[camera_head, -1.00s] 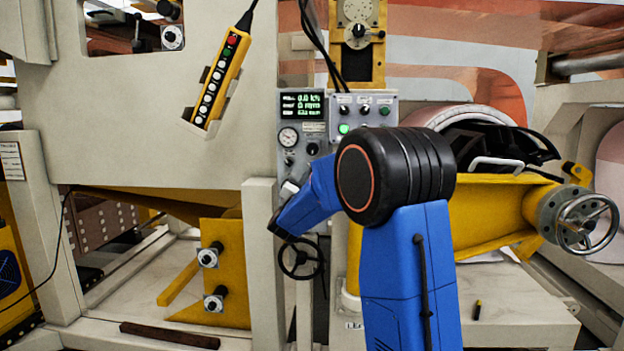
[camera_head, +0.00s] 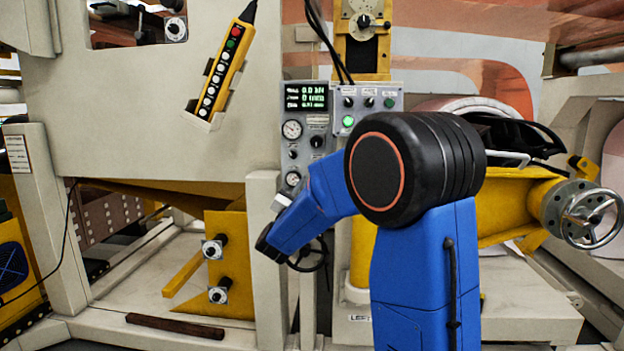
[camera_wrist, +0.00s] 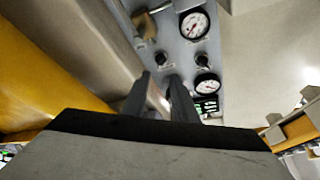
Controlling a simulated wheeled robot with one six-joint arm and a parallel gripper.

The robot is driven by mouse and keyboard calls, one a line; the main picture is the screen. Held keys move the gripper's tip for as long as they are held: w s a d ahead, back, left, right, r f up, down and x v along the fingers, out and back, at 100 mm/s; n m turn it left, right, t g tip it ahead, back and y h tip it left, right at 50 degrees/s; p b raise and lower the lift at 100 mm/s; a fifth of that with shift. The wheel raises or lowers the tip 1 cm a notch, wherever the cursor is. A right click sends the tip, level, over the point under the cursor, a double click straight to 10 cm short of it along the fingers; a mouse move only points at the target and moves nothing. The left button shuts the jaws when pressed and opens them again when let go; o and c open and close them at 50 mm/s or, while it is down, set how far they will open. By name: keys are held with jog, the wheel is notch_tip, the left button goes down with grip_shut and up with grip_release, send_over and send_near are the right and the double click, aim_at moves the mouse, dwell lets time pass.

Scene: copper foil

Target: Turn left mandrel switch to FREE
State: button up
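The grey control panel (camera_head: 320,150) stands at the middle of the head view. Its upper right part carries a row of small dark switches (camera_head: 369,102) and a lit green button (camera_head: 348,121). The switch labels are too small to read, so I cannot tell which is the left mandrel switch. My gripper (camera_wrist: 160,76) shows in the wrist view with two dark fingers apart and nothing visibly held between them. Beyond the fingers are gauges (camera_wrist: 194,25) and dark knobs (camera_wrist: 203,60) of a grey panel. My blue arm hides the lower right of the panel in the head view.
A yellow pendant (camera_head: 222,72) hangs left of the panel. A dark handwheel (camera_head: 308,254) sits below the panel, partly behind my arm. A larger handwheel (camera_head: 592,215) on a yellow beam stands at the right. A beige machine frame (camera_head: 160,130) fills the left.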

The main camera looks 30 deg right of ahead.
jog(key=v, duration=0.7)
jog(key=shift+s+a, duration=0.1)
jog(key=shift+a, duration=0.05)
jog(key=s+a+f+n+g+y, duration=0.1)
jog(key=s+a+f+n+y, duration=0.2)
jog(key=s+a+n+y, duration=0.4)
jog(key=s+a+f+n+y, duration=0.3)
jog(key=s+a+n+y, duration=0.25)
jog(key=y, duration=0.35)
jog(key=s+d+f+n+g, duration=0.1)
jog(key=s+f+g, duration=0.3)
jog(key=s, duration=1)
jog(key=s+d+f+n+g, duration=0.1)
jog(key=s+f+g, duration=0.4)
jog(key=s, duration=1)
notch_tip(320, 180, down, 3)
jog(key=shift+d+f+n, duration=0.1)
jog(key=shift+d+n, duration=0.1)
jog(key=shift+n, duration=0.45)
jog(key=shift+w, duration=0.1)
